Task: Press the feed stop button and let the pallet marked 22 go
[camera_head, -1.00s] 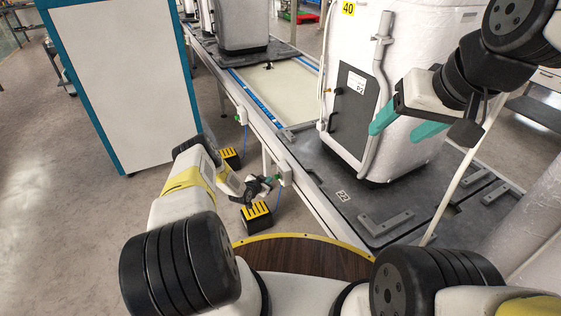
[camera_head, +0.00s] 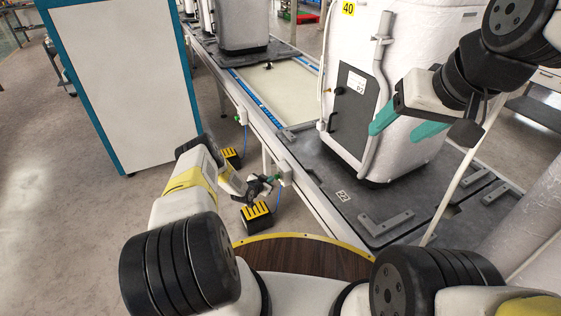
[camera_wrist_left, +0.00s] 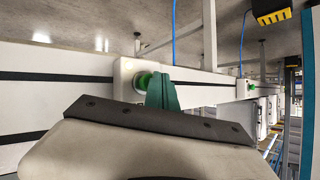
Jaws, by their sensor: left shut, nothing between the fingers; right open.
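The dark grey pallet (camera_head: 357,208) with the label 22 lies on the conveyor and bears a tall white housing (camera_head: 350,105) marked 40. A small white button box (camera_head: 286,173) is on the conveyor's near side rail. In the left wrist view its round green button (camera_wrist_left: 143,80) shows, partly hidden by my fingers. My left gripper (camera_head: 271,180) is shut and empty, its green fingertips (camera_wrist_left: 162,90) at the box, overlapping the button's right side. I cannot tell whether they touch it. My right gripper (camera_head: 394,132) is open and empty in front of the housing.
A second button box (camera_head: 241,115) is further along the rail, its green button also in the left wrist view (camera_wrist_left: 251,87). Black and yellow blocks (camera_head: 257,216) are on the floor below. A white panel with teal edges (camera_head: 120,80) stands left.

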